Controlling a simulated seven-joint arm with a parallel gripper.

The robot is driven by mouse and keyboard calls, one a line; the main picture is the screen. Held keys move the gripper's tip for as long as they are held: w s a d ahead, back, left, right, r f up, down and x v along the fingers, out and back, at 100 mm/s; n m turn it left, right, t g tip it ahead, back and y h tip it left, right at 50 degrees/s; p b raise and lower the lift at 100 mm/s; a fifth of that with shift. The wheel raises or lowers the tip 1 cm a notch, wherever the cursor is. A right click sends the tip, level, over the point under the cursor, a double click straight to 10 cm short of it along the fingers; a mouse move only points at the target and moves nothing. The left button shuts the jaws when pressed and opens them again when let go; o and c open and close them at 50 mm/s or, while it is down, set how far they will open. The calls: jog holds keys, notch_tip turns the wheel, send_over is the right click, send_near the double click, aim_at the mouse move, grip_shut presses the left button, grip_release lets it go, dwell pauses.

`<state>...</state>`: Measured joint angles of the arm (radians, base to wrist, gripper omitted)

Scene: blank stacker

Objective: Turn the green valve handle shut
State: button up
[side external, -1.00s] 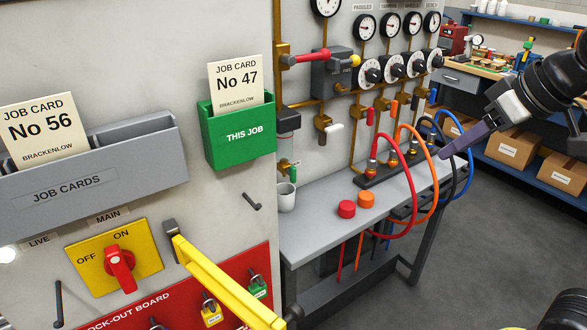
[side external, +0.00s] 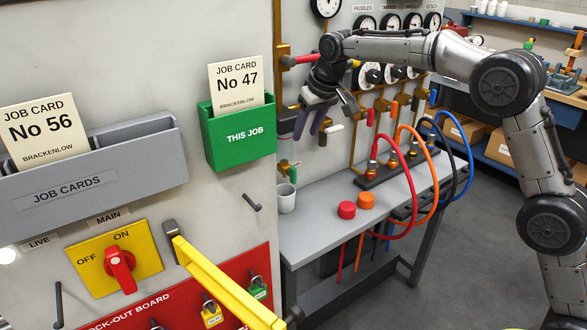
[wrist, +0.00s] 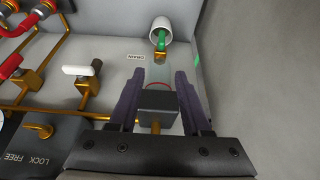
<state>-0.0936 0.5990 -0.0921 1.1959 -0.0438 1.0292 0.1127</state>
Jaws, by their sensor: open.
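The green valve handle (wrist: 161,44) shows in the wrist view on a brass fitting (wrist: 159,57), close to the mouth of a white cup (wrist: 161,29) and beside a DRAIN label. The handle is small, and its turn angle is hard to read. My gripper (wrist: 159,74) is open, its two purple fingers pointing toward the handle and short of it. In the side view my gripper (side external: 308,130) points down, above the white cup (side external: 287,199).
A white-handled valve (side external: 334,127) stands just right of my fingers. A red-handled lever (side external: 304,59) is above. The green THIS JOB holder (side external: 240,133) is on the panel at left. Red and orange caps (side external: 346,209) and several looped hoses (side external: 408,180) occupy the bench (side external: 310,242).

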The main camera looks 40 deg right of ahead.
aim_at(294, 168)
jog(key=x, duration=1.4)
jog(key=shift+s+a+f, duration=0.1)
jog(key=shift+s+f, duration=0.1)
jog(key=shift+f, duration=0.3)
grip_shut()
